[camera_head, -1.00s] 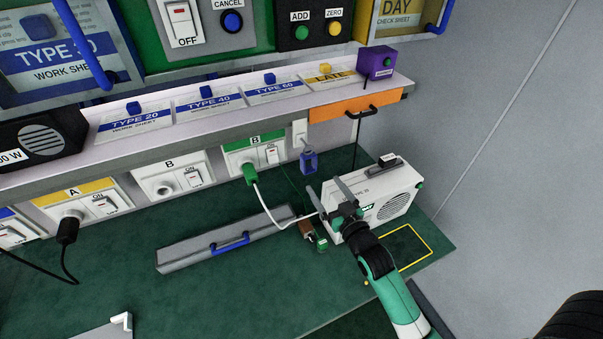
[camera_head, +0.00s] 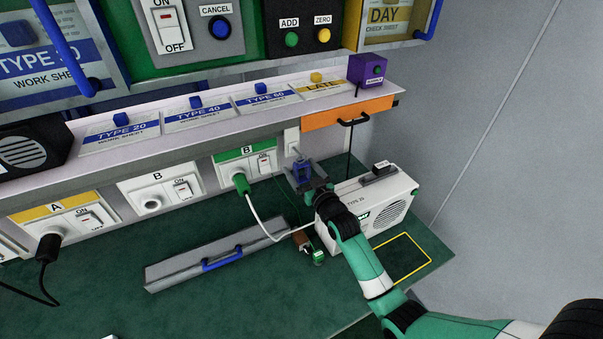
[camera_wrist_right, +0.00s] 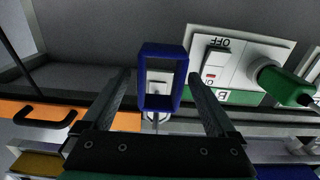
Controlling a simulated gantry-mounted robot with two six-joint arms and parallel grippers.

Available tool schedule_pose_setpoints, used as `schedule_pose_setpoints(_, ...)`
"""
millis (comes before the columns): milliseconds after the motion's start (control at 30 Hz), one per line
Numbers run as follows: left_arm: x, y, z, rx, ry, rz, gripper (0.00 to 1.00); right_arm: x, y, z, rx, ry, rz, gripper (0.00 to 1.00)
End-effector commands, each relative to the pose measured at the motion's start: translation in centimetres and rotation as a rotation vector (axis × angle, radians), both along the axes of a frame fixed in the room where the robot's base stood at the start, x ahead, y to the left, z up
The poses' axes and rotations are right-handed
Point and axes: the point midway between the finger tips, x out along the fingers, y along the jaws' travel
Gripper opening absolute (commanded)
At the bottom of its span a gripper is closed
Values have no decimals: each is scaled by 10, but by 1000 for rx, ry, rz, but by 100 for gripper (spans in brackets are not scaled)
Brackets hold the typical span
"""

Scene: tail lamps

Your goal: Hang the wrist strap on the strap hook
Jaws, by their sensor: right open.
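The wrist strap appears to be the stiff blue loop (camera_head: 301,168) below the small white plate on the bench's back panel. In the right wrist view the loop (camera_wrist_right: 147,90) stands between my fingers. The metal strap hook (camera_wrist_right: 155,121) shows at the loop's end, and the loop appears to hang from it; the exact contact is unclear. In the head view the hook's plate (camera_head: 292,142) is just above the loop. My right gripper (camera_head: 305,175) is open, with one finger on each side of the loop and visible gaps in the wrist view. My left gripper is not in view.
A white TYPE box (camera_head: 345,205) stands close to my right wrist. A green plug (camera_head: 241,183) with a white cable is left of the loop. An orange drawer (camera_head: 345,113) is above right. A grey bar with a blue handle (camera_head: 222,264) lies on the green bench.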

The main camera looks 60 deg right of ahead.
Motion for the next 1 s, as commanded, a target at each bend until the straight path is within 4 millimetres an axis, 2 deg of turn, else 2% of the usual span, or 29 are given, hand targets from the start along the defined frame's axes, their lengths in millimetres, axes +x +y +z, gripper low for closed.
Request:
schedule_pose_setpoints(167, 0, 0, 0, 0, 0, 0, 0, 0, 0, 0, 0, 0, 0, 92)
schedule_pose_setpoints(667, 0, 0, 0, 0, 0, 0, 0, 0, 0, 0, 1, 1, 0, 2)
schedule_pose_setpoints(700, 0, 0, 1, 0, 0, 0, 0, 0, 0, 0, 0, 0, 0, 0)
schedule_pose_setpoints(1000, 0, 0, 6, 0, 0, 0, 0, 1, 2, 6, 1, -1, 3, 0)
